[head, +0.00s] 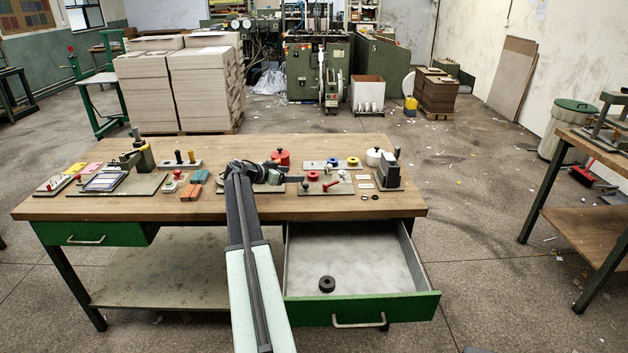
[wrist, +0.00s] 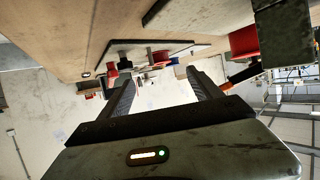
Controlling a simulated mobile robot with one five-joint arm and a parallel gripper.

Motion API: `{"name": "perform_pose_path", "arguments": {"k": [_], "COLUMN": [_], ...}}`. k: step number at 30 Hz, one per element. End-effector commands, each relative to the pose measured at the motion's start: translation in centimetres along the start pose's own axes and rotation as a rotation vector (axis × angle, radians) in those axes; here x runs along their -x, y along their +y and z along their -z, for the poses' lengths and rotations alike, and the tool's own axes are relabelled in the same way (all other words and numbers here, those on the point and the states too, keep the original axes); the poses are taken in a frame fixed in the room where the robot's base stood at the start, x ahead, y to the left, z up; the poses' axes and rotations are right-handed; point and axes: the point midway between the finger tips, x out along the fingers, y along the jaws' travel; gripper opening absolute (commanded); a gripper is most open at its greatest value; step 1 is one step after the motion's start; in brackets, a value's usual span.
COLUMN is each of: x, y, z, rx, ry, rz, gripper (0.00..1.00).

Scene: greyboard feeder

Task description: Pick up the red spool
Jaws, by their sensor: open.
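A red spool (head: 313,175) sits on a grey board (head: 343,188) right of the middle of the workbench. My gripper (head: 290,179) is over the bench just left of this spool, partly hidden by my own arm. In the wrist view the two fingers of my gripper (wrist: 161,88) are apart, with nothing between them. The wrist view is tilted; small red and blue parts show beyond the fingers, and I cannot tell surely which is the spool.
A red pot (head: 281,157) and a white pot (head: 374,157) stand farther back. Blue (head: 333,161) and yellow (head: 353,161) spools lie behind the red one.

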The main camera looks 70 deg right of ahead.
Motion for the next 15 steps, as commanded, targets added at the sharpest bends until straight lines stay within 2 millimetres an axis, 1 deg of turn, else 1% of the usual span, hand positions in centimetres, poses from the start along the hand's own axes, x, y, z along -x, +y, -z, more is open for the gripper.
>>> {"name": "perform_pose_path", "arguments": {"k": [1, 3, 6, 11, 14, 15], "x": [-1.5, -3.2, -5.0, -5.5, -6.5, -7.2], "y": [0.1, 0.3, 0.6, 0.8, 0.9, 0.9], "z": [-0.3, -0.2, 0.0, 0.3, 0.2, 0.2], "rx": [-0.002, -0.003, -0.004, -0.005, -0.006, -0.006], "ry": [0.000, 0.000, 0.000, 0.000, 0.000, 0.000], "rz": [-0.004, -0.009, -0.011, -0.013, -0.015, -0.016], "gripper": [0.74, 0.74, 0.74, 0.74, 0.74, 0.74]}}
